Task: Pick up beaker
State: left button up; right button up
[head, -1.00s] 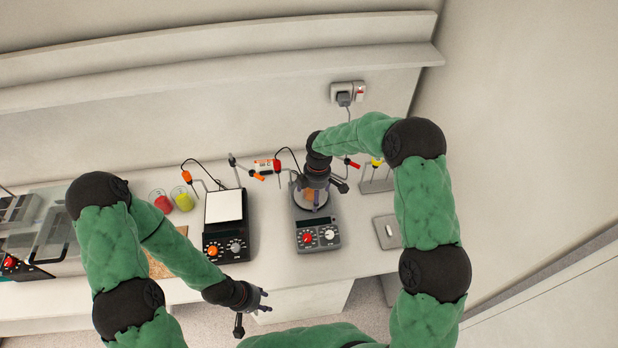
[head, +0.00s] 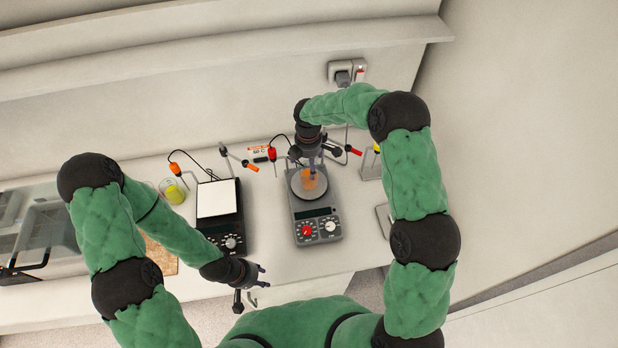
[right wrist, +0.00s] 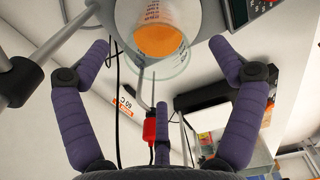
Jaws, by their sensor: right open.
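A clear beaker with orange liquid (head: 309,183) stands on the round top plate of the right-hand hotplate (head: 315,212). The beaker with its printed scale also shows at the top of the right wrist view (right wrist: 160,35). My right gripper (head: 314,165) is at the beaker's far side in the head view and partly covers it. In the right wrist view its purple fingers (right wrist: 165,75) are spread with nothing between them, and the beaker lies ahead of them. My left gripper (head: 264,275) is open and empty by the table's front edge.
A second hotplate with a white square top (head: 219,198) stands to the left. Stands with probes and clamps (head: 240,160) rise behind the hotplates. Bare tabletop (head: 270,235) lies between the hotplates.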

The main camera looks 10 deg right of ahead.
aim_at(309, 169)
pick_arm(q)
notch_tip(309, 169, down, 2)
jog(key=shift+f+b, duration=0.15)
jog(key=shift+b, duration=0.85)
pick_arm(e)
notch_tip(309, 169, down, 5)
jog(key=shift+w+d+r, duration=0.1)
jog(key=shift+w+d, duration=0.05)
jog(key=shift+r, duration=0.1)
jog(key=c, duration=1.4)
jog(key=shift+c, duration=0.3)
pick_arm(q)
jog(key=shift+r, duration=0.2)
pick_arm(e)
jog(key=shift+r, duration=0.2)
